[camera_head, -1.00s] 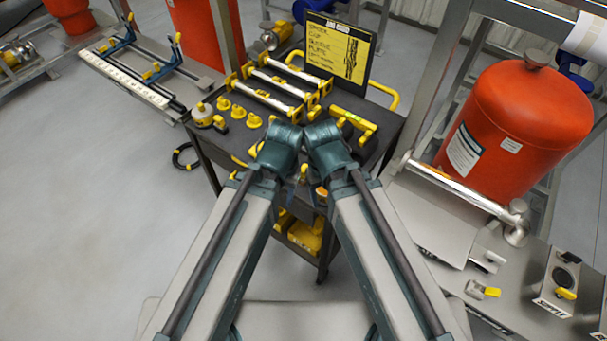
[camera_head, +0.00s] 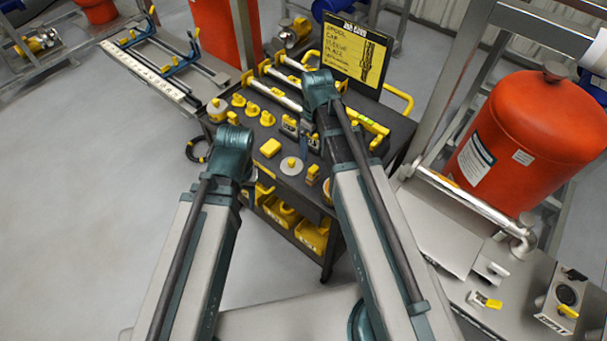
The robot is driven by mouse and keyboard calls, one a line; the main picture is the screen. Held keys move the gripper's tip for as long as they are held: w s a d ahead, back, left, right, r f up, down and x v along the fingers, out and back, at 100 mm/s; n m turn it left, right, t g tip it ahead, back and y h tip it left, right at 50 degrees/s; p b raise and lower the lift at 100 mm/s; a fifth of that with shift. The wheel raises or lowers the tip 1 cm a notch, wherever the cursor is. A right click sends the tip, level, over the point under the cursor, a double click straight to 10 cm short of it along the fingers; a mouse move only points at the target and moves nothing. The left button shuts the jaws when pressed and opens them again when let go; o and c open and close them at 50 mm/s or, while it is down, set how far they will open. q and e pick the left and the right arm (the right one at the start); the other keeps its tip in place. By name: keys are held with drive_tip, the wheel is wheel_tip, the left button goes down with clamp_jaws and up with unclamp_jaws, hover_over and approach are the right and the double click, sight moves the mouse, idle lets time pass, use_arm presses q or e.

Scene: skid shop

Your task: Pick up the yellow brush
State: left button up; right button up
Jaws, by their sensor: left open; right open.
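Several small yellow tools lie on the dark top of a cart (camera_head: 400,128). A yellow block (camera_head: 270,148) lies near its front left, and a small upright yellow piece (camera_head: 312,174) stands near its front edge. I cannot tell for sure which is the yellow brush. My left gripper (camera_head: 246,182) is at the cart's front left edge, mostly hidden by its arm, open. My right gripper (camera_head: 305,143) is over the middle of the cart top, partly hidden by its arm, open. Neither shows anything held.
A black and yellow sign board (camera_head: 357,50) stands at the cart's back. Long yellow-ended bars (camera_head: 283,80) lie at the back left. Yellow bins (camera_head: 313,235) sit on the lower shelf. A red tank (camera_head: 520,140) and a grey bench (camera_head: 450,225) are at right. Open floor lies left.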

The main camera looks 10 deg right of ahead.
sight(313, 169)
drive_tip(key=shift+f+b, duration=4.35)
wheel_tip(313, 169, down, 5)
drive_tip(key=b, duration=0.5)
drive_tip(key=shift+f, duration=0.15)
drive_tip(key=shift+c, duration=0.2)
clamp_jaws()
